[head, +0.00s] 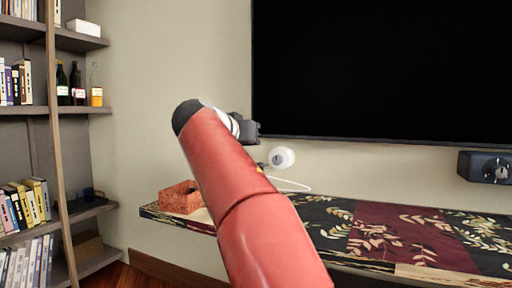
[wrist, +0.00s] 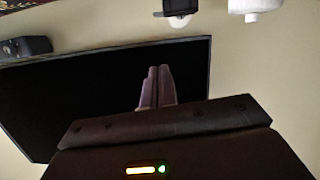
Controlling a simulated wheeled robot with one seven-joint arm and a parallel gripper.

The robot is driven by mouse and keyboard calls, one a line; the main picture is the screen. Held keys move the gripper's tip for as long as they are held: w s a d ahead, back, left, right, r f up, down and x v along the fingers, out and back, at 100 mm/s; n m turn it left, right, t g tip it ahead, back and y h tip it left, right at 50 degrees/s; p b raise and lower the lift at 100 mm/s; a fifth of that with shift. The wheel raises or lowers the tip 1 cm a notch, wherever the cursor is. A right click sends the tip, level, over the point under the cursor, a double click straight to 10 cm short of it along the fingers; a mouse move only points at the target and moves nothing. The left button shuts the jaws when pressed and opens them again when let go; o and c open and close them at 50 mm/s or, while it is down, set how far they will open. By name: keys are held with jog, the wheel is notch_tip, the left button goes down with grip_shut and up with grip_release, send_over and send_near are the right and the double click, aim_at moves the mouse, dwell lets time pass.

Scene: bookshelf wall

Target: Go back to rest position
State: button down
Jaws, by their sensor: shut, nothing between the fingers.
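My gripper (wrist: 159,70) shows in the wrist view with its two fingers together and nothing between them. They stand up in front of the black screen, apart from it as far as I can tell. In the head view my red arm reaches up and forward, and its dark end (head: 248,130) is raised in front of the wall, by the screen's lower left corner. The fingers are not clear in the head view.
A black wall screen (head: 385,70) hangs above a bench with a patterned cloth (head: 385,235). A bookshelf (head: 88,111) stands left.

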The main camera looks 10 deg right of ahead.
jog(key=s+d+f+n+g+y+p, duration=0.2)
jog(key=s+d+f, duration=0.15)
jog(key=s, duration=0.25)
jog(key=s+d+f+n+g+y+p, duration=0.1)
jog(key=s+d+f+n+y+p, duration=0.15)
jog(key=s+f, duration=0.35)
jog(key=s+a+f+n+g+y+p, duration=0.1)
jog(key=s+f+y+p, duration=0.1)
jog(key=s+f, duration=0.7)
jog(key=s+a+f+g+y+p, duration=0.1)
jog(key=s+f+g+y+p, duration=0.1)
jog(key=s+f, duration=0.7)
jog(key=s+p, duration=0.1)
jog(key=s, duration=0.4)
jog(key=shift+s+a+f+n+g+y+p, duration=0.2)
jog(key=shift+f+n+g+y+p, duration=0.1)
jog(key=shift+n+y, duration=0.05)
